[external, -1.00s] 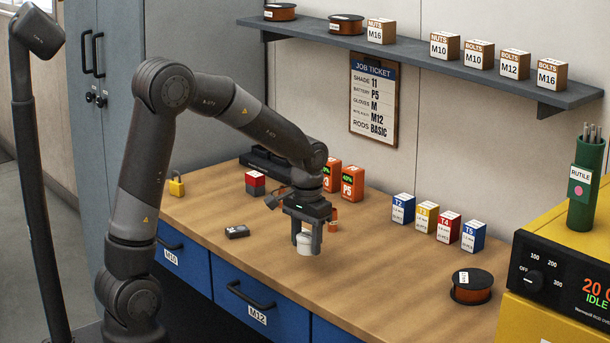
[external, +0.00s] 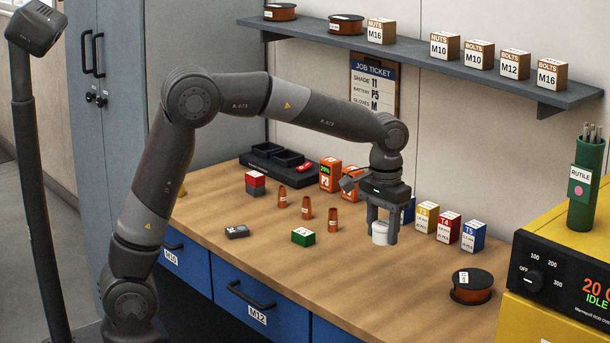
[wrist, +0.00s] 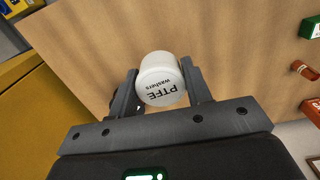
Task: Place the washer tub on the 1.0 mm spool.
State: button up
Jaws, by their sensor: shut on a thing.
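The washer tub (external: 380,239) is a small white round tub. In the wrist view the tub (wrist: 161,80) reads "PTFE washers" on its lid. My gripper (external: 382,229) points down and is shut on the tub, one finger on each side, over the table right of the middle. A dark-flanged spool with copper-coloured wire (external: 472,288) lies flat on the table, to the right and nearer the front than my gripper. Its label is too small to read. Two similar spools, a left one (external: 279,12) and a right one (external: 346,25), lie on the shelf, their labels also unreadable.
Small boxes, including the red T4 (external: 449,227), stand behind and right of my gripper. Orange cones (external: 333,220), a green box (external: 303,237) and a dark block (external: 236,232) stand left. Table between tub and spool is clear.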

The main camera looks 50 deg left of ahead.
jog(key=w+d+r+m, duration=0.1)
jog(key=w+d+m, duration=0.15)
jog(key=d, duration=1.45)
send_over(455, 278)
jog(key=shift+n, duration=0.45)
notch_tip(455, 278, down, 7)
jog(key=shift+s+r, duration=0.15)
jog(key=shift+f, duration=1.9)
jog(key=shift+f, duration=0.15)
jog(key=o, duration=1)
